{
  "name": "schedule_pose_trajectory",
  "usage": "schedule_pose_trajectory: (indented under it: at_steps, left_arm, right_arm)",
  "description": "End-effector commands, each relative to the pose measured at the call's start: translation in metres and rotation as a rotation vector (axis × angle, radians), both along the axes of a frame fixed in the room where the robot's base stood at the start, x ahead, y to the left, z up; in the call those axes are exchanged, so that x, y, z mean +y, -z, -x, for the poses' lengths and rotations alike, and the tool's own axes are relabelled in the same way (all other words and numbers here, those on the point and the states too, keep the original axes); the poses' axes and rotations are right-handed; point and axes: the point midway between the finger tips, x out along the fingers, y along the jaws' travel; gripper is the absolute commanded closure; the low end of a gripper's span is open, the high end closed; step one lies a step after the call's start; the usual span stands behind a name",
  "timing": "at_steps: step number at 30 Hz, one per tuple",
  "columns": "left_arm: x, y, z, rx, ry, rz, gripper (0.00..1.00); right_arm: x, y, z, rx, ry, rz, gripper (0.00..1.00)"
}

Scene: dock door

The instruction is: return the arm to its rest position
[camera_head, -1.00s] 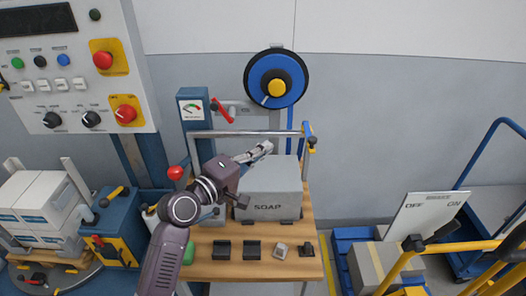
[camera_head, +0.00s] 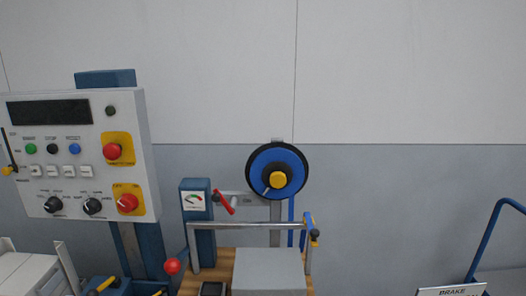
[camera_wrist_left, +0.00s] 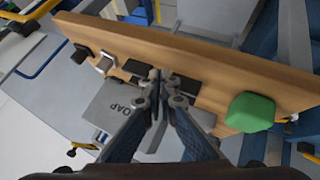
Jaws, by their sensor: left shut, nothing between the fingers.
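My left gripper (camera_wrist_left: 160,82) shows only in the left wrist view. Its two fingers are together and empty. Beyond the fingertips is the wooden bench top (camera_wrist_left: 215,58), seen tilted. The grey soap box (camera_wrist_left: 105,112) is partly hidden behind the fingers. In the head view no arm or gripper shows. There the grey box (camera_head: 268,270) sits on the wooden bench (camera_head: 220,264) at the bottom edge, partly cut off. My right gripper is in neither view.
A green object (camera_wrist_left: 250,112) and small dark blocks lie on the bench. In the head view a control panel (camera_head: 75,150) stands left, a blue wheel (camera_head: 262,183) is above the bench, and a red-handled lever (camera_head: 223,201) is beside it. The wall above is bare.

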Motion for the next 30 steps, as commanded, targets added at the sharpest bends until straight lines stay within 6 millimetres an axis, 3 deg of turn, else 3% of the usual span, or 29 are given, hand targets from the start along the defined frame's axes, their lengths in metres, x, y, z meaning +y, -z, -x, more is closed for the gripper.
schedule_pose_trajectory:
  at_steps: [1,6,16,26,30]
  left_arm:
    - [0.013,0.012,0.023,0.032,0.020,-0.074,1.00]
    - [0.052,0.034,0.081,0.123,0.083,-0.274,1.00]
    - [0.114,0.045,0.175,0.293,0.184,-0.545,1.00]
    - [0.108,0.125,0.156,0.317,0.193,-0.533,1.00]
    - [0.107,0.171,0.155,0.335,0.201,-0.532,1.00]
  right_arm:
    - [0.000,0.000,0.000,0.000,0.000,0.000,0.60]
    - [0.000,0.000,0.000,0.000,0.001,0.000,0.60]
    - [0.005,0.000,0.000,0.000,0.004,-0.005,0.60]
    - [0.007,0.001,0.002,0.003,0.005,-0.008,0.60]
    - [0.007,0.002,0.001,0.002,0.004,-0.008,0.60]
